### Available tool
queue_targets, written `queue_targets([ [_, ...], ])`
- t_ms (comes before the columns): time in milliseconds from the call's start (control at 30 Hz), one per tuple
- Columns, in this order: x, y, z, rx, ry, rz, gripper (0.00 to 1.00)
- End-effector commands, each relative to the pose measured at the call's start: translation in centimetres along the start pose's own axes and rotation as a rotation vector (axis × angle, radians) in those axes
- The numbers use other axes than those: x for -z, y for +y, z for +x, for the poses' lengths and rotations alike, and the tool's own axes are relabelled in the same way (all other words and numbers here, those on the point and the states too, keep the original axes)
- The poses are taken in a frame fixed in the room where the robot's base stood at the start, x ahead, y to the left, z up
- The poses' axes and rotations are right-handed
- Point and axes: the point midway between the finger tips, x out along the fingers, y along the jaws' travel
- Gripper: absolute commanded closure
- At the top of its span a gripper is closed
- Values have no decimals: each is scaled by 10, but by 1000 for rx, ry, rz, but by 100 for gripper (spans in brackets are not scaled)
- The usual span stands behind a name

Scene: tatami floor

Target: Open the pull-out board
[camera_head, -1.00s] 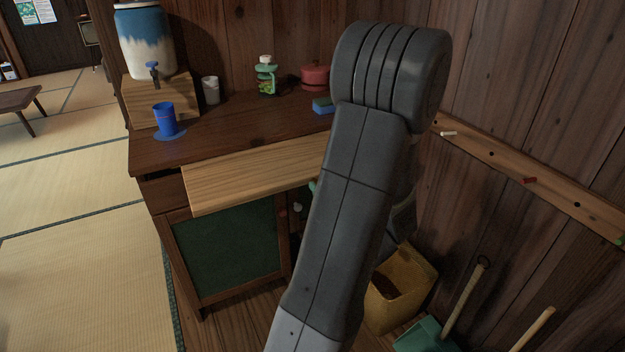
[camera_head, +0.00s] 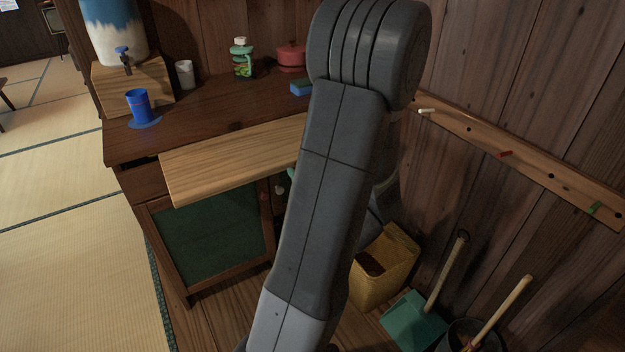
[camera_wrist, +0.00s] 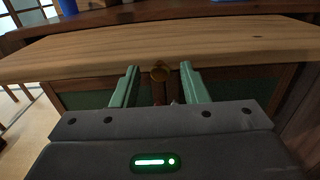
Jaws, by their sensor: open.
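The pull-out board (camera_head: 230,160) is a light wooden slab sticking out from under the dark counter top (camera_head: 210,118). I cannot tell whether a finger touches the board. In the head view my arm hides the board's right part and most of the gripper.
A yellow bin (camera_head: 384,268) and a green dustpan (camera_head: 414,320) stand at right. Tatami (camera_head: 70,260) at left is clear.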

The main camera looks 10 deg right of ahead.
Motion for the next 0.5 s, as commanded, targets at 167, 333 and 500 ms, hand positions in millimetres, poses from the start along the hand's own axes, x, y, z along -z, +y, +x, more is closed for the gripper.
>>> queue_targets([
  [167, 0, -1, -17, 5, 1, 1, 60],
  [333, -1, -1, -46, 6, 1, 2, 60],
  [500, -1, -1, -74, 6, 1, 1, 60],
])
